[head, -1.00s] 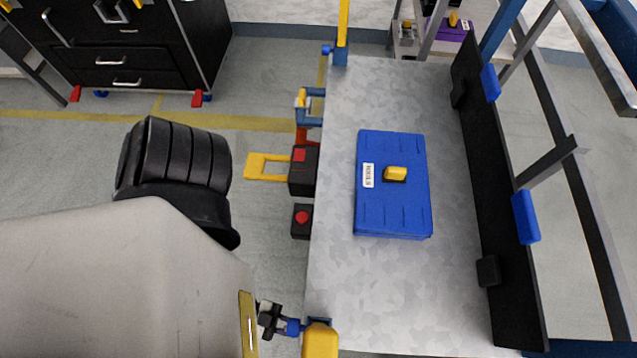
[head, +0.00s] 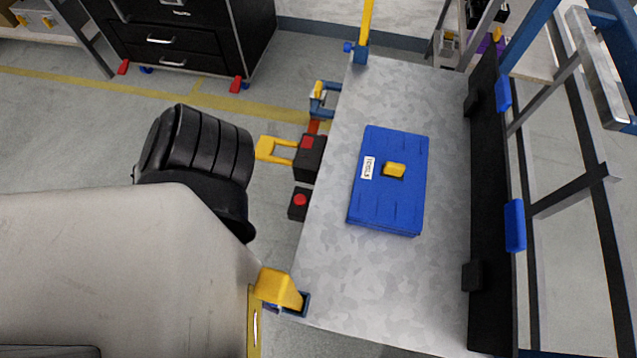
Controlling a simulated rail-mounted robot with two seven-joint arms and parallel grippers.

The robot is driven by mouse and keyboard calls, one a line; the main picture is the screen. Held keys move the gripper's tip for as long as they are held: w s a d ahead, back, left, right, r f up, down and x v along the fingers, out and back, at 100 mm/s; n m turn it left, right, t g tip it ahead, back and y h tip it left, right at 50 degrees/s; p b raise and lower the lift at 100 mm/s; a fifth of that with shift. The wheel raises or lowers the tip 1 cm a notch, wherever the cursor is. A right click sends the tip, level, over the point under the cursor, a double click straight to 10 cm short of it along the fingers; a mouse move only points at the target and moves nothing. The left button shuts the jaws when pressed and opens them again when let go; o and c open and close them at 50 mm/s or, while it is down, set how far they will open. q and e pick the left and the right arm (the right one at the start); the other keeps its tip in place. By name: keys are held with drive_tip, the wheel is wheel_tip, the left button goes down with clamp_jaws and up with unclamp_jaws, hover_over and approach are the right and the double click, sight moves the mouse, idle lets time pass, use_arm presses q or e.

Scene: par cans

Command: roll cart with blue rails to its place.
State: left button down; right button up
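A grey mottled metal deck (head: 320,270) fills the middle and right of the head view. It has blue corner fittings and a yellow post (head: 366,28) at the far left corner. A frame with a blue rail (head: 532,32) and dark bars rises along its right side. This appears to be the cart with blue rails; its wheels are hidden. A closed blue case (head: 376,212) with a yellow latch and white label lies on the deck. Neither gripper shows. A large beige link and black ribbed sleeve of mine cover the lower left.
A black drawer cabinet (head: 200,40) with red and blue feet stands at the upper left. A yellow line (head: 60,78) crosses the grey floor. Black boxes with red buttons (head: 299,203) and a yellow bracket (head: 268,150) sit along the deck's left edge. Open floor lies left of these.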

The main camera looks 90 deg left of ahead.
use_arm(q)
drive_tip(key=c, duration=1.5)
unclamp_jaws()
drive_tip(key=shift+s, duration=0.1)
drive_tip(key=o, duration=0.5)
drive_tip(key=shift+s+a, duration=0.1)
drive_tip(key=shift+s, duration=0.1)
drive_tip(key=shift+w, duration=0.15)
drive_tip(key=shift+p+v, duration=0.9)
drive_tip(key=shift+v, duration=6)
